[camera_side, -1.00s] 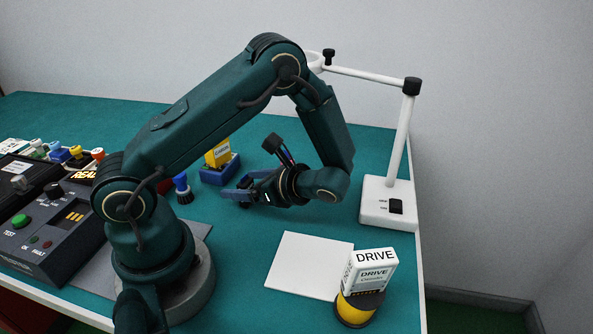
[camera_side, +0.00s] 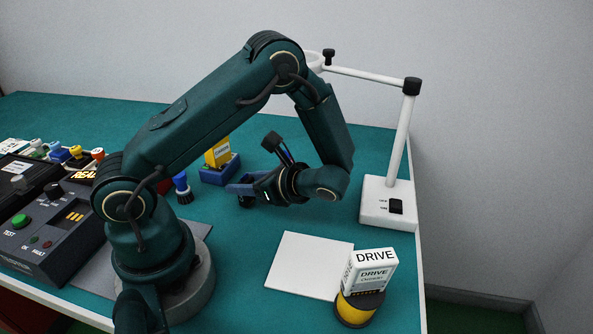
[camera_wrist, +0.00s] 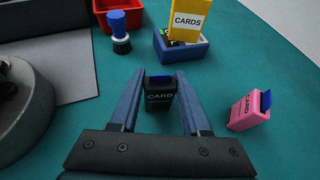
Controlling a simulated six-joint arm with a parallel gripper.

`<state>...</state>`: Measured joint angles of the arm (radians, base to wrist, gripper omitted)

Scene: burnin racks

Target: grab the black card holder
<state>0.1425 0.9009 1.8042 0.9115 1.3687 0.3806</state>
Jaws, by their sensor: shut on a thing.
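The black card holder (camera_wrist: 160,99) stands upright between my finger tips in the wrist view, with "CARD" lettering on its front and a dark blue piece at its top. My gripper (camera_wrist: 161,92) is shut on it, with one blue finger on each side. In the side view my gripper (camera_side: 240,189) is low over the teal bench. The holder (camera_side: 246,202) shows there only as a small dark shape under the fingers.
A pink card holder (camera_wrist: 248,110) stands to the right of my right finger. Ahead are a blue tray (camera_wrist: 184,52) with a yellow CARDS box (camera_wrist: 188,18), and a blue-handled stamp (camera_wrist: 119,30).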

